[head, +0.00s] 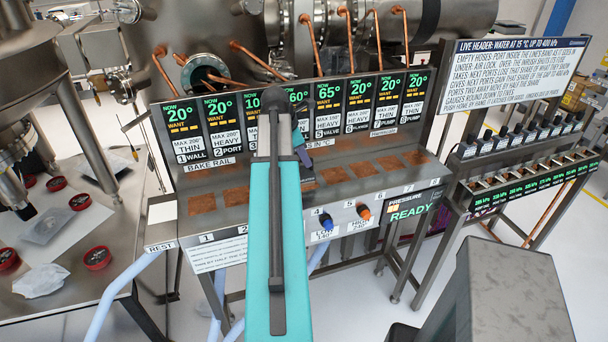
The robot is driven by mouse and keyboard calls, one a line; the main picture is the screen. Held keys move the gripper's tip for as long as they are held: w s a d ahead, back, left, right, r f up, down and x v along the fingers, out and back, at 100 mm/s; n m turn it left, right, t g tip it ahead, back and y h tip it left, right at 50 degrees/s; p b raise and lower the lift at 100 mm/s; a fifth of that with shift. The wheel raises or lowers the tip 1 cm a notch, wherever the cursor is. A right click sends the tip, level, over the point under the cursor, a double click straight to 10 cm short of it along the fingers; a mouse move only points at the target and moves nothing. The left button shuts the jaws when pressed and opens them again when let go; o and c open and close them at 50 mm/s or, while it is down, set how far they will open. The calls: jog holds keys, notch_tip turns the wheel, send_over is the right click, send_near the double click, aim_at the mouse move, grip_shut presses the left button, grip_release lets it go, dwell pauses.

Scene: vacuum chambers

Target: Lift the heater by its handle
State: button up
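My teal arm (275,260) reaches up the middle of the head view, over the bake rail bench (345,190). Its dark end (290,115) lies in front of the middle display panels. My gripper's fingers cannot be made out there, so I cannot tell whether they are open, shut or holding anything. I cannot pick out a heater or its handle; the arm hides the middle of the bench. A small dark block (307,180) shows just right of the arm, but I cannot tell what it is. Copper-brown pads (201,204) lie along the numbered bench.
Display panels (384,100) with temperatures stand behind the bench. A blue knob (327,222) and an orange knob (364,211) sit on its front. A sign (515,75) and a ported rack (525,180) stand right. A table (75,235) with red-rimmed discs is left. Copper pipes rise behind.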

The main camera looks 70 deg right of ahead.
jog(key=shift+c, duration=0.4)
grip_shut()
dwell(1.4)
